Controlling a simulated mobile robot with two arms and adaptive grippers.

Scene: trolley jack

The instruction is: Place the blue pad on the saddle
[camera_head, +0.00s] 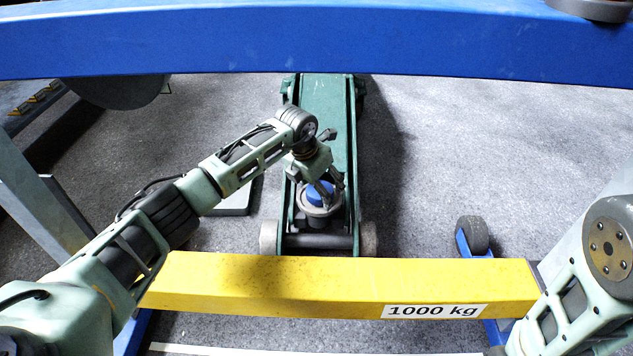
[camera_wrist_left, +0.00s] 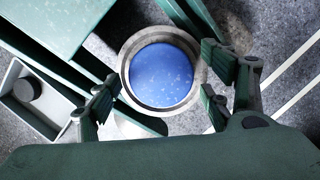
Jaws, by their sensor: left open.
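The blue pad (camera_head: 318,193) lies on the round grey saddle (camera_head: 319,209) at the near end of the green trolley jack (camera_head: 324,115). In the left wrist view the pad (camera_wrist_left: 161,75) is a flat, scuffed blue disc inside the ring-shaped rim of the saddle (camera_wrist_left: 134,48), which shows all around it. My left gripper (camera_head: 329,186) is just above the pad. In the left wrist view my left gripper (camera_wrist_left: 160,88) is open, with its fingers on either side of the saddle and apart from the pad. My right gripper is not in view.
A yellow beam (camera_head: 300,287) marked 1000 kg crosses in front of the jack. A blue beam (camera_head: 300,40) crosses above its far end. A grey tray (camera_wrist_left: 37,98) holding a dark round piece lies beside the jack. Open floor lies right of the jack.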

